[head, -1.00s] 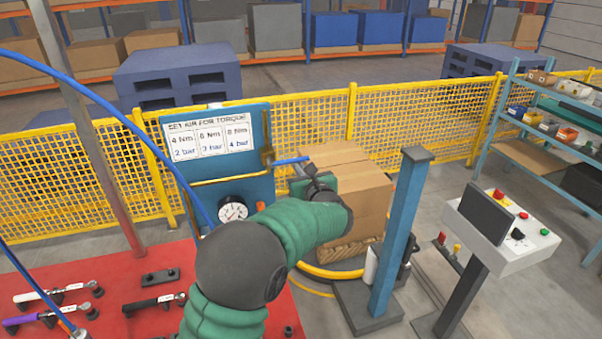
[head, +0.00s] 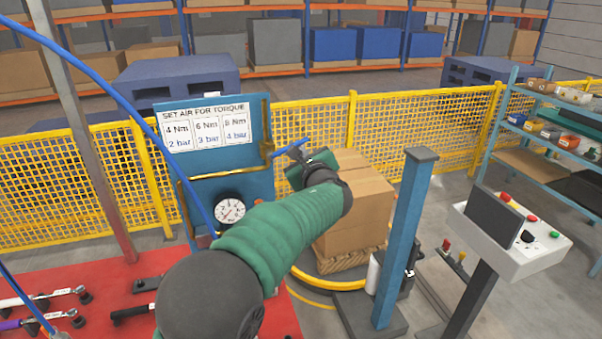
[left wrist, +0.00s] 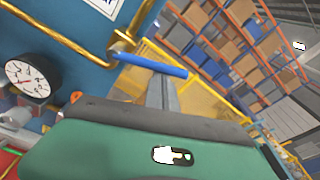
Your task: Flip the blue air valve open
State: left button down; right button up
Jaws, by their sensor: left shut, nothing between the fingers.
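The blue valve handle (head: 290,146) sticks out to the right from a brass pipe fitting on the right edge of the blue air panel (head: 258,186). In the left wrist view the blue handle (left wrist: 155,66) crosses just beyond my fingertips. My left gripper (head: 298,156) is shut and empty, right at the handle's underside. Its grey fingers show in the left wrist view (left wrist: 161,92), their tips partly behind the handle. I cannot tell whether they touch it. My right gripper is not in view.
A pressure gauge (head: 230,210) sits low on the panel. Cardboard boxes (head: 358,215) stand behind my gripper. A blue post (head: 402,245) and a control console (head: 513,235) stand to the right. Torque wrenches lie on the red surface (head: 90,290) at lower left.

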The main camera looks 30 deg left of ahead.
pick_arm(q)
jog(key=s+a+r+n+t+b, duration=0.1)
jog(key=s+a+r+n+b, duration=0.2)
jog(key=n+b, duration=0.9)
jog(key=shift+s+a+r+n+t+b, duration=0.45)
jog(key=shift+r+b, duration=0.9)
jog(key=shift+b, duration=1)
jog(key=shift+s+d, duration=0.1)
